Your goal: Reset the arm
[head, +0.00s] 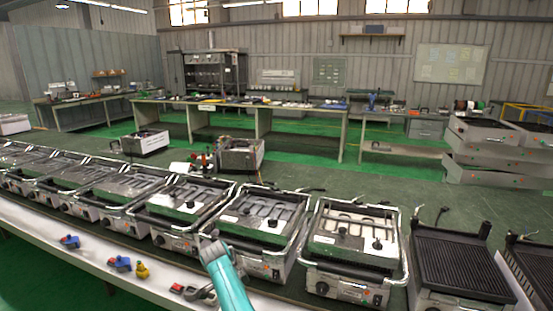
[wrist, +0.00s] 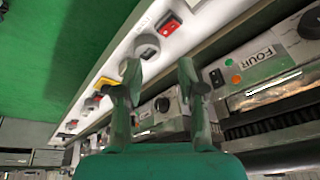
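My gripper (wrist: 160,78) shows in the wrist view with its two dark green fingers apart and nothing between them. The fingers point toward a white table strip with small parts on it. In the head view my teal arm (head: 228,285) rises from the bottom edge, and my gripper (head: 208,246) is at its far end, in front of the row of grill units. The head view does not show the fingers clearly.
Several metal grill units (head: 352,244) stand in a row along the bench. Small blue switches (head: 119,263), a yellow one (head: 142,271) and a red one (head: 177,289) lie on the white front strip (head: 75,262). A panel labelled FOUR (wrist: 260,57) is right of the fingers.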

